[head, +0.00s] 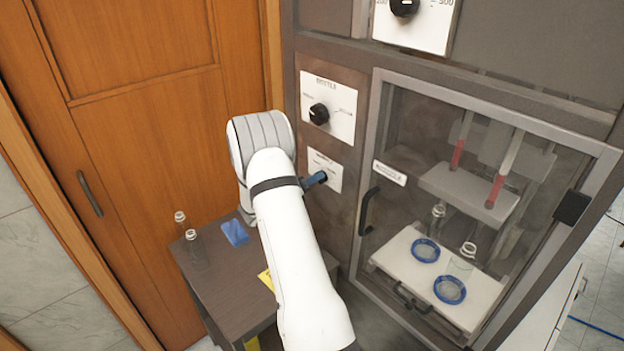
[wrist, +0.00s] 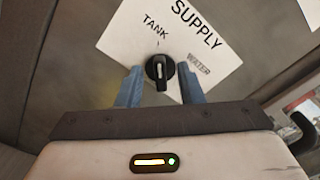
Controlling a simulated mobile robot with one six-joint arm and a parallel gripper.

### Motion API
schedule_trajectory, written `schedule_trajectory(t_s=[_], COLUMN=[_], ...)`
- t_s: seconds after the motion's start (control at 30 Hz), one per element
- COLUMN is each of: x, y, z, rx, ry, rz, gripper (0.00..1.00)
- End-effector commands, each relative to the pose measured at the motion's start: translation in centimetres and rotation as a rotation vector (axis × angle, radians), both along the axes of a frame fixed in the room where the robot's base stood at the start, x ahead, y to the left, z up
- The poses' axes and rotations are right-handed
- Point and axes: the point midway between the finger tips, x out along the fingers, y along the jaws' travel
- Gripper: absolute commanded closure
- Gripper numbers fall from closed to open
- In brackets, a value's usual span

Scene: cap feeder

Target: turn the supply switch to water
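The supply plate (wrist: 215,45) is white, with the words SUPPLY, TANK and WATER. It looks tilted in the wrist view. The supply switch (wrist: 160,72) is a black knob on it, and its white mark stands upright in the picture, toward the tick by TANK. WATER is to the knob's right. My gripper (wrist: 160,78) is open, with one blue finger on each side of the knob; gaps seem to show on both sides. In the head view my gripper (head: 315,180) is at the plate (head: 329,165), and the knob is hidden.
A plate with another black knob (head: 319,114) is just above. To the right is a glazed cabinet with a dark handle (head: 367,212), holding blue rings and glassware. A small dark table (head: 235,285) with bottles and a blue item (head: 235,232) stands below my arm.

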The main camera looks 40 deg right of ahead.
Motion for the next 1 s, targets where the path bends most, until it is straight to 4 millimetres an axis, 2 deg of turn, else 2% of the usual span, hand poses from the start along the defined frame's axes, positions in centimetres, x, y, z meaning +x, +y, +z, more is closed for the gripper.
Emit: schedule_trajectory(t_s=[0.17, 0.57, 1.0], x=[0.01, 0.03, 0.05], y=[0.03, 0.09, 0.14], z=[-0.03, -0.02, -0.27], rx=[0.000, 0.001, 0.003], ry=[0.000, 0.000, -0.040], rz=[0.000, 0.001, 0.001], gripper=[0.67, 1.00, 1.00])
